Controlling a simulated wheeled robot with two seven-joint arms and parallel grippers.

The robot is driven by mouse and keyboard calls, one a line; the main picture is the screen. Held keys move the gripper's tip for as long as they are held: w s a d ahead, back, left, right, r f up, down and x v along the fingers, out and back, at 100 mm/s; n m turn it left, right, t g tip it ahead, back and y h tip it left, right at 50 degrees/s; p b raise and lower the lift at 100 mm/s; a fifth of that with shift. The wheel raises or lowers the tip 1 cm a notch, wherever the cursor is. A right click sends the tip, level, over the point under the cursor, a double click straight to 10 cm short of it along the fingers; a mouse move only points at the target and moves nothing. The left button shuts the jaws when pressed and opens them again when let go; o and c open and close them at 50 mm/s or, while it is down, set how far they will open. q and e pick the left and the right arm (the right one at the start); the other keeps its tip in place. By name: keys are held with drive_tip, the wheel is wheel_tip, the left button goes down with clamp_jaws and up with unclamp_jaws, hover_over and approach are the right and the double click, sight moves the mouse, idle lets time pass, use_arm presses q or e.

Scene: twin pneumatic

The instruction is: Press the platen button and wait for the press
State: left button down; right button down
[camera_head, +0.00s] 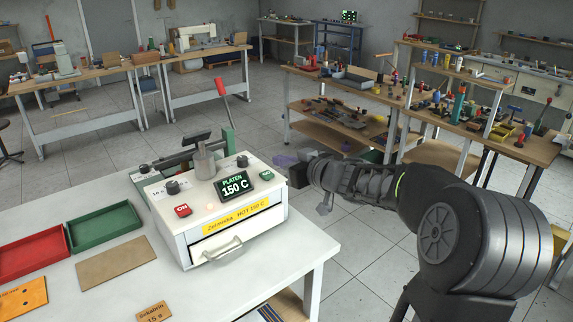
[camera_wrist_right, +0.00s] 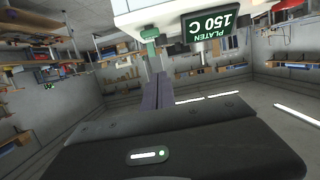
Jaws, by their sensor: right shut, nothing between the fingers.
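The white press unit (camera_head: 225,215) stands on the white table. Its dark display (camera_head: 236,186) reads PLATEN 150 C and also shows, upside down, in the right wrist view (camera_wrist_right: 213,25). A red ON button (camera_head: 183,211) is on the sloped panel, with black round knobs (camera_head: 172,187) and (camera_head: 242,161) above. I cannot tell which of these is the platen button. A metal cylinder (camera_head: 205,163) stands on top. My right gripper (camera_head: 285,160) is shut and empty, apart from the unit, just right of its top corner. Its purple fingers show in the right wrist view (camera_wrist_right: 157,92). My left gripper is not in view.
On the table (camera_head: 155,285) lie a red tray (camera_head: 30,254), a green tray (camera_head: 104,226), a brown board (camera_head: 116,262) and a small tag (camera_head: 154,312). A yellow label and drawer handle (camera_head: 222,250) are on the unit's front. Cluttered benches stand behind.

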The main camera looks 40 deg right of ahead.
hover_over(268, 176)
drive_tip(key=shift+w+f, duration=0.15)
drive_tip(key=shift+f, duration=0.8)
drive_tip(key=f, duration=0.1)
drive_tip(key=f+b, duration=0.1)
drive_tip(key=shift+s+d+f, duration=0.1)
drive_tip(key=shift+s+f, duration=0.1)
drive_tip(key=shift+f, duration=0.7)
